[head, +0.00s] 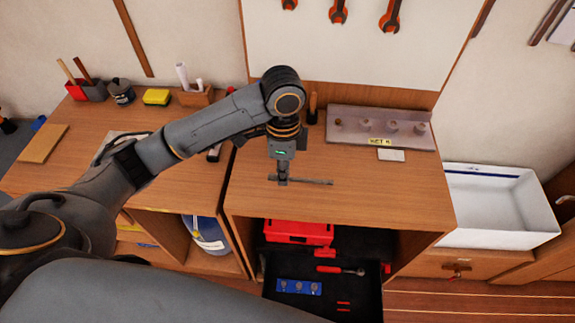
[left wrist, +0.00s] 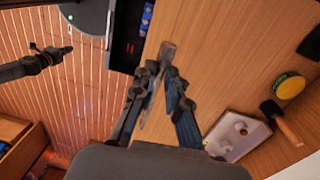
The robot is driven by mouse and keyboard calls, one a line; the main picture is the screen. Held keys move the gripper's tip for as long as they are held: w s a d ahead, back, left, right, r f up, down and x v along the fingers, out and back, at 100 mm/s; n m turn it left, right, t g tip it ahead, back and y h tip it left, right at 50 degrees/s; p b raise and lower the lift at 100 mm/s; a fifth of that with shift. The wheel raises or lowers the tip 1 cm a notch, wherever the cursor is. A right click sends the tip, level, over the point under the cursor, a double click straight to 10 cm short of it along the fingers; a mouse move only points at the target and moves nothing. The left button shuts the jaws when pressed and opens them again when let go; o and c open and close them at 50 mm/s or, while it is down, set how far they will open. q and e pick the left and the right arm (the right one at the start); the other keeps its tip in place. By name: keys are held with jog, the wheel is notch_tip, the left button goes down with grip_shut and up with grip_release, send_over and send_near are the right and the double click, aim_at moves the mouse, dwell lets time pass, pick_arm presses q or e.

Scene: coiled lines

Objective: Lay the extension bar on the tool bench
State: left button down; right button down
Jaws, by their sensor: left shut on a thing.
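My left gripper (head: 282,181) points down over the tool bench (head: 390,200). It is shut on the extension bar (head: 318,182), a thin grey metal rod. The bar lies level, sticking out to the right of the fingers. In the left wrist view the bar (left wrist: 168,48) passes between the two fingertips (left wrist: 163,78), with bench wood behind it. The bar looks close to the bench top; I cannot tell whether it touches. My right gripper (left wrist: 55,55) shows small in the left wrist view, away from the bench over the floor; its jaws are unclear.
A grey socket tray (head: 350,120) with a yellow label stands at the bench's back, beside a white card (head: 391,155). Below, an open drawer (head: 360,300) holds a ratchet (head: 342,270); a red case (head: 297,231) is there too. A white sink (head: 490,235) stands right. The bench's front right is clear.

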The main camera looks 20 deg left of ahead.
pick_arm(q)
jog(key=w+a+f, duration=0.1)
jog(key=w, duration=0.1)
jog(key=w+f+p, duration=0.1)
jog(key=w+f, duration=0.1)
jog(key=w+a+f, duration=0.1)
jog(key=w+f, duration=0.1)
jog(key=shift+w+a+f, duration=0.1)
jog(key=shift+a+f, duration=0.1)
jog(key=shift+a, duration=0.15)
jog(key=shift+w+a+f+p, duration=0.1)
jog(key=shift+w+f+p, duration=0.25)
jog(key=shift+f, duration=0.2)
jog(key=f, duration=0.3)
jog(key=shift+w+a+f, duration=0.1)
jog(key=shift+w+a, duration=0.05)
jog(key=shift+w, duration=0.2)
jog(key=shift+f, duration=0.3)
jog(key=shift+f, duration=0.1)
jog(key=c, duration=1.4)
grip_release()
jog(key=shift+o, duration=0.2)
